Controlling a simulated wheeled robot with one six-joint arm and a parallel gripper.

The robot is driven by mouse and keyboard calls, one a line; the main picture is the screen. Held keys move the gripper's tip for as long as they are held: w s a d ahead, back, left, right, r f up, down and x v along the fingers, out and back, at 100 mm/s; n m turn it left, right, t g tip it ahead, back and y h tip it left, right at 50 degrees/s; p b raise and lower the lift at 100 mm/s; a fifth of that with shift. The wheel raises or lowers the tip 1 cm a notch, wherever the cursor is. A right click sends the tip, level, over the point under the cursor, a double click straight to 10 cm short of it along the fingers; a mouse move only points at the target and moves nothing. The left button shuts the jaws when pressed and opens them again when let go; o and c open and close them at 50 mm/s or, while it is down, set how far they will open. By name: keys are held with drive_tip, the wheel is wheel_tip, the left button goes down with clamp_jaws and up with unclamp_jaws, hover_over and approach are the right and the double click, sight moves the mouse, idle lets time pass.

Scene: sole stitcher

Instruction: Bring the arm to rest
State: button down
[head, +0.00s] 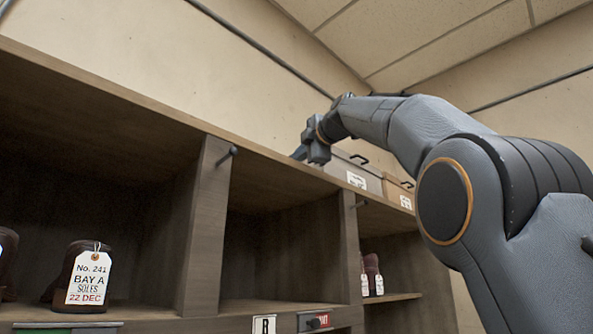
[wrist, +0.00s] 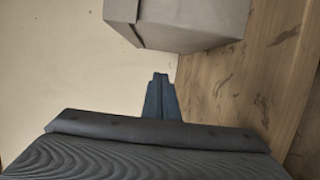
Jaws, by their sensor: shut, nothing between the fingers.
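My arm reaches up from the right side of the head view, bends over, and ends near the top of the wooden shelf unit (head: 215,215). My gripper (head: 300,154) points down toward the top board, beside a grey box; from the head view I cannot tell whether it touches the board. In the wrist view my gripper (wrist: 161,78) has its fingers together with nothing between them. The grey box (wrist: 180,22) is beyond the fingertips there, and the wooden top board (wrist: 235,85) lies to the right.
On the shelf top stand the grey box (head: 352,172) and a brown box (head: 398,190). A tagged brown shoe (head: 101,262) sits in the left compartment, and more shoes (head: 371,270) stand at the right. The middle compartment looks empty. A wall rises behind.

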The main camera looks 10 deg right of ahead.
drive_tip(key=b+v, duration=0.3)
drive_tip(key=v, duration=0.4)
drive_tip(key=shift+s, duration=0.1)
